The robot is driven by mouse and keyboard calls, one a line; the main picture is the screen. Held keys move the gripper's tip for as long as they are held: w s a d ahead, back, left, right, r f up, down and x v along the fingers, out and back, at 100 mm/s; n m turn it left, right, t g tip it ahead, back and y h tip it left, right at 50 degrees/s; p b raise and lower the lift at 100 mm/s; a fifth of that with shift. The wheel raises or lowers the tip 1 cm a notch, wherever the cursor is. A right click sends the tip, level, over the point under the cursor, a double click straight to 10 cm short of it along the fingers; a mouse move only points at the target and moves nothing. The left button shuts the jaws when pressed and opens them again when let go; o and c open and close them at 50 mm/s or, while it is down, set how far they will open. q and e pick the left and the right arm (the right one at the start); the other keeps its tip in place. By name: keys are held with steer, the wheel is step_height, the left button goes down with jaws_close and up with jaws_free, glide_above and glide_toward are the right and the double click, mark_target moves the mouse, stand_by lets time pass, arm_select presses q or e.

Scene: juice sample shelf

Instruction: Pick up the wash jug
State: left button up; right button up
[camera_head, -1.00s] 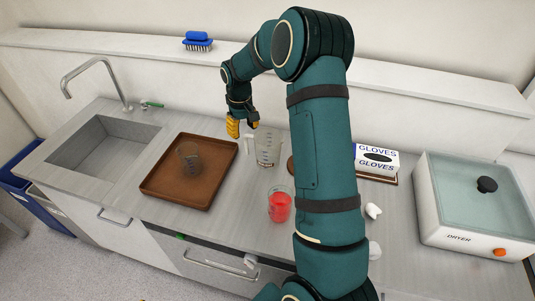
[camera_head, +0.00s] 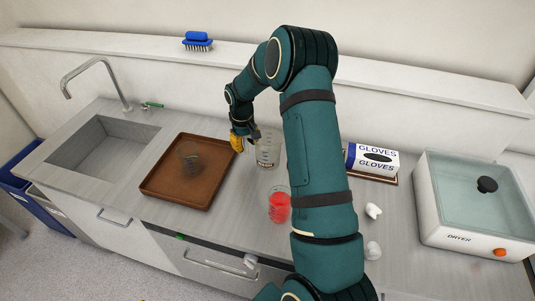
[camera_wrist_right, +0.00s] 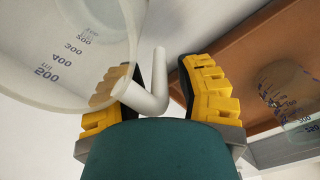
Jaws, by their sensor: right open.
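The wash jug (camera_head: 268,152) is a clear, graduated jug with a pale handle. It stands upright on the counter to the right of the brown tray. My right gripper (camera_head: 241,143) is at the jug's handle side in the head view. In the right wrist view the jug's graduated wall (camera_wrist_right: 65,50) fills the upper left. Its white handle (camera_wrist_right: 150,95) lies between the yellow fingers of my right gripper (camera_wrist_right: 160,80), which is open. I cannot tell whether a finger touches the handle. My left gripper is not in view.
A brown tray (camera_head: 165,187) holds a clear beaker (camera_head: 192,160), left of the jug. A beaker of red liquid (camera_head: 279,206) stands in front of the jug. A glove box (camera_head: 372,160) and dryer (camera_head: 475,215) are to the right, a sink (camera_head: 100,145) to the left.

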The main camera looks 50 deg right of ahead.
jaws_close()
